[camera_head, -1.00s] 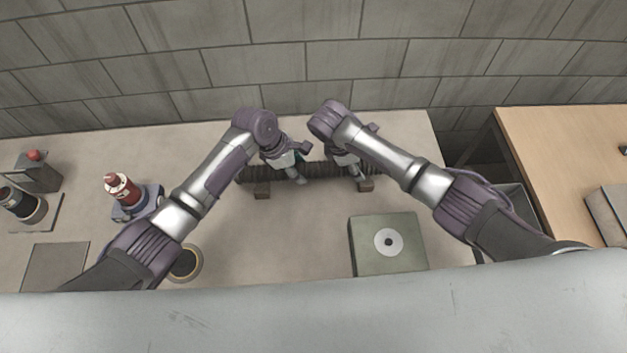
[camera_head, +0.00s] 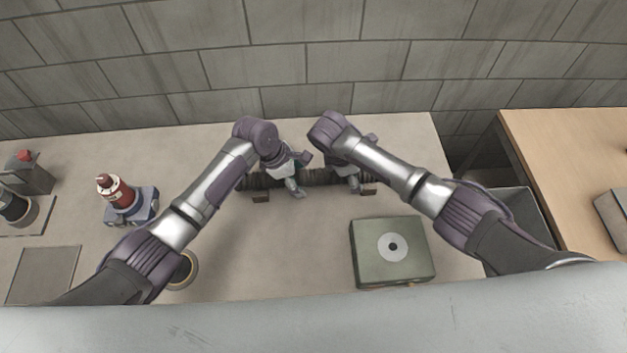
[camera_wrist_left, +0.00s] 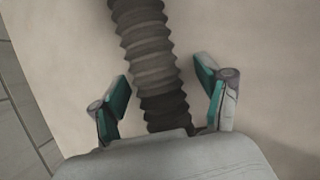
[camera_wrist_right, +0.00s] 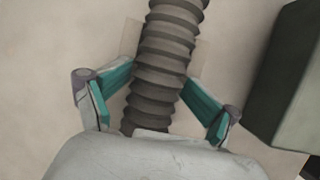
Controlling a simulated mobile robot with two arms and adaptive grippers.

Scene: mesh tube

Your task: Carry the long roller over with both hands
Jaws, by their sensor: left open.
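The long roller (camera_head: 322,176) is a dark grey ribbed tube. The hands and forearms hide parts of the roller in the head view.
A green box with a white disc (camera_head: 392,247) stands at the front right. A red-topped device (camera_head: 119,193) stands at the left, with a grey plate (camera_head: 43,274) nearby. A ring (camera_head: 187,270) is partly behind my left arm. A wooden table (camera_head: 560,150) is at the right.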

